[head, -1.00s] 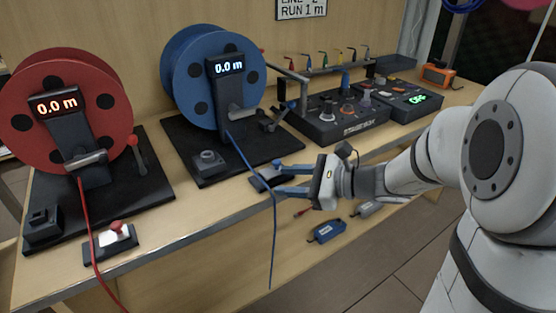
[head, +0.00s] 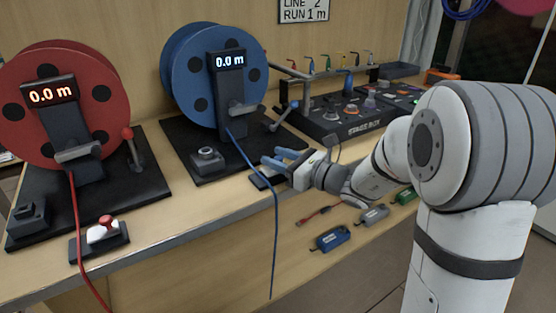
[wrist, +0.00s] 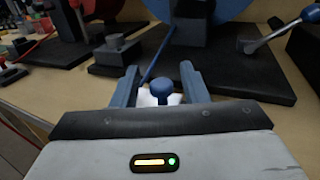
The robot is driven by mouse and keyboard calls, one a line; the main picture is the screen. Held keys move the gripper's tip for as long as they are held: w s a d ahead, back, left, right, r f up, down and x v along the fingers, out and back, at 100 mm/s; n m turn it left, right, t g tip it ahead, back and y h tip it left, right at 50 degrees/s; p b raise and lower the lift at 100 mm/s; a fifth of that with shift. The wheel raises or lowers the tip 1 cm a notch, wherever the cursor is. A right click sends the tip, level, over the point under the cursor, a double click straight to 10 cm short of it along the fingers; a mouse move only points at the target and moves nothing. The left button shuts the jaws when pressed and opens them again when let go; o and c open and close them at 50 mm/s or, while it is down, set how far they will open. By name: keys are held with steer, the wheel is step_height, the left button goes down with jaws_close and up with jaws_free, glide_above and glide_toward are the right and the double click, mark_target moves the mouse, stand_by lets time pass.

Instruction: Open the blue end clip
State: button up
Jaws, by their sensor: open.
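The blue end clip sits at the front edge of the table, before the blue reel (head: 190,80). In the wrist view its round blue knob (wrist: 167,88) lies between my fingers, above a white part (wrist: 147,99). The blue line (head: 262,174) runs from the reel past the clip and hangs over the table edge.
The red reel (head: 60,130) and its red-knobbed end clip (head: 104,232) stand at the left. A lever (head: 280,116) rises by the blue reel. A dark control panel (head: 350,112) is behind my arm. Small boxes (head: 333,238) sit along the front below the tabletop.

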steer(key=shift+c, duration=0.3)
jaws_close()
stand_by(0.3)
